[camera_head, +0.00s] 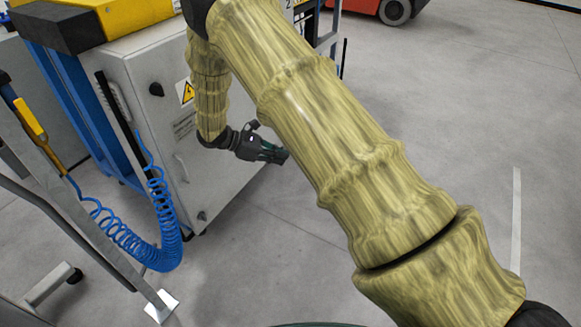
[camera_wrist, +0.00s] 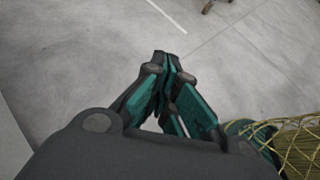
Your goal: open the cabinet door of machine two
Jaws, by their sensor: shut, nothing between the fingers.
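A grey-white cabinet (camera_head: 172,128) with a yellow and black top stands at the left in the head view. Its front door carries a round black knob (camera_head: 156,89), a yellow warning label and a pale handle (camera_head: 181,167). The door looks closed, flush with the cabinet. My gripper (camera_head: 283,155) is at the right side of the door, pointing right, away from it. In the wrist view my gripper (camera_wrist: 165,58) is shut and empty over bare floor. My arm hides part of the cabinet's right side.
A blue coiled hose (camera_head: 165,225) hangs in front of the cabinet's left, by a grey metal frame (camera_head: 90,240). A wheeled red vehicle (camera_head: 372,5) is at the back. The grey floor (camera_head: 480,110) to the right is clear.

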